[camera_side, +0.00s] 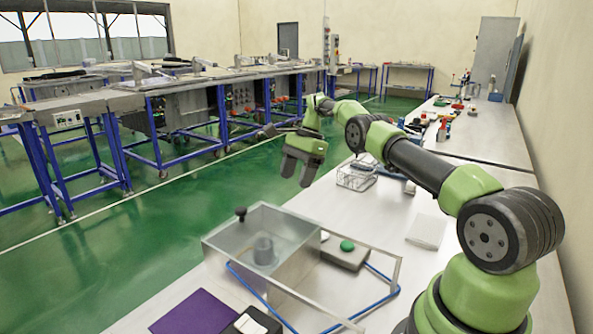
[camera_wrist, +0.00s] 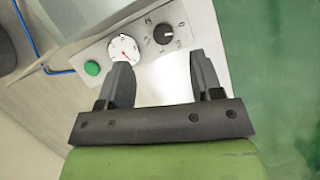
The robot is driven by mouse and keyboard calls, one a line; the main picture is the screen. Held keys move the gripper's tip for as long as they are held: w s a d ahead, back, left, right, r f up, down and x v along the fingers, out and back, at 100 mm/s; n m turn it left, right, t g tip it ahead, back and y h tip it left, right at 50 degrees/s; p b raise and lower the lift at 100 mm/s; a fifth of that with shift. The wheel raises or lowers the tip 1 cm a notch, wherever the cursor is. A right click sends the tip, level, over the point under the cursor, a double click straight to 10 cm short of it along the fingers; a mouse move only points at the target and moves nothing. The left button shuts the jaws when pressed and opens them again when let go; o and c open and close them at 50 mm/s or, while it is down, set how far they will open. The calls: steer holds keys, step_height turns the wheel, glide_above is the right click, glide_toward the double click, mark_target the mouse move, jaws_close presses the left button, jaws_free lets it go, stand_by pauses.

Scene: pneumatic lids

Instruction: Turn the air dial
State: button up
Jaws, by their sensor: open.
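The air dial (camera_wrist: 164,34) is a black round knob with scale marks around it, on a light panel in the wrist view. A white gauge (camera_wrist: 125,47) with a red needle and a green button (camera_wrist: 92,68) sit to its left. My gripper (camera_wrist: 161,72) is open and empty, its fingers apart below the knob in the picture and not touching it. In the side view my gripper (camera_side: 298,172) hangs in the air, well above the bench. The green button (camera_side: 347,245) shows there on a grey box, but I cannot make out the dial.
A clear box (camera_side: 225,240) with a black lid knob stands on the bench, a metal cylinder (camera_side: 263,250) inside. A blue tube (camera_side: 340,325) runs around a clear frame. A purple mat (camera_side: 195,313) lies in front. A wire basket (camera_side: 356,177) stands behind.

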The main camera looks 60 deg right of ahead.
steer(key=shift+r, duration=0.7)
steer(key=f+m, duration=0.1)
steer(key=f, duration=0.2)
steer(key=a+f+m+t, duration=0.1)
steer(key=f+m, duration=0.1)
steer(key=f, duration=0.2)
steer(key=a+f+m+t+h, duration=0.1)
steer(key=f+m, duration=0.1)
steer(key=f, duration=0.2)
steer(key=shift+w+f, duration=0.2)
steer(key=shift+f, duration=0.05)
steer(key=c, duration=0.9)
steer(key=shift+d+n+g+y, duration=0.1)
steer(key=shift+n+g+y, duration=0.3)
steer(key=shift+n, duration=1.2)
